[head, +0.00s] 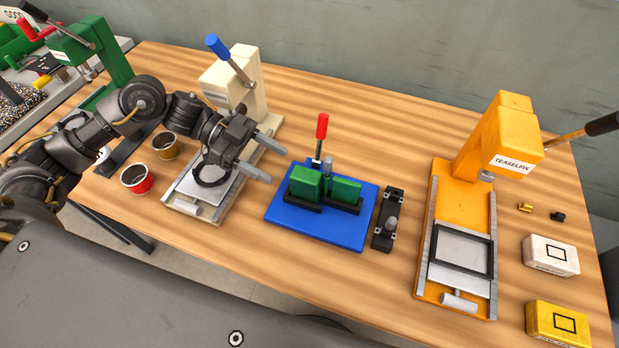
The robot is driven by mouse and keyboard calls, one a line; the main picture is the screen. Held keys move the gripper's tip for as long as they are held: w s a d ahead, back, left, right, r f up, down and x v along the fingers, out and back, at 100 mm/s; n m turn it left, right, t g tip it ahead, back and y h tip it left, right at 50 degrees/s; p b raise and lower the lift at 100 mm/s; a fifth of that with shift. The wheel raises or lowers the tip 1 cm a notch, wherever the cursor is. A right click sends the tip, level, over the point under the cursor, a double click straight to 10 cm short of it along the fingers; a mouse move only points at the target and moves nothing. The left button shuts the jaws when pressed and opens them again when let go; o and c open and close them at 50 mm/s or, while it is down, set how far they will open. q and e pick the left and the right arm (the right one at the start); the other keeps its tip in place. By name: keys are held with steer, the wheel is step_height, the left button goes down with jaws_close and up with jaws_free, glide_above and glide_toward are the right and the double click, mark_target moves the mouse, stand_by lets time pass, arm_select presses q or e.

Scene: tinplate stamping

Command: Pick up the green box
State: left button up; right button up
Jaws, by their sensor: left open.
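Two green blocks sit side by side in black holders on a blue base plate (318,230). The left green block (306,183) and the right green block (344,190) stand below a clamp with a red handle (322,126). I see no separate green box with a label, so I cannot tell whether one of these blocks is the green box. My left gripper (275,164) is open and empty, its fingers pointing right, above the cream press and just left of the blue plate. My right gripper is not in view.
The cream press (232,85) stands behind my left gripper; a green press (104,62) is farther left. Red (137,179) and brown (166,146) tins stand nearby. A black fixture (387,222), orange press (470,180), white box (551,255) and yellow box (557,322) are right.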

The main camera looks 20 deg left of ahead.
arm_select(q)
glide_toward(320, 189)
steer(key=shift+d+f+p, duration=0.4)
steer(key=shift+d+f, duration=0.35)
steer(key=shift+d, duration=0.05)
steer(key=x, duration=0.1)
steer(key=p+x, duration=0.1)
steer(key=x, duration=0.1)
steer(key=p+x, duration=0.1)
steer(key=shift+s+d+r, duration=0.15)
steer(key=shift+d+r, duration=0.05)
steer(key=shift+d, duration=0.15)
steer(key=shift+d+f, duration=0.2)
steer(key=shift+d, duration=0.05)
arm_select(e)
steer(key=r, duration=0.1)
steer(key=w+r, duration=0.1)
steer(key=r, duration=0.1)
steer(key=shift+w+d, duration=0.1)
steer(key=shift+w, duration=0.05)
arm_select(q)
steer(key=c, duration=1.1)
steer(key=shift+o, duration=0.2)
steer(key=shift+r, duration=0.1)
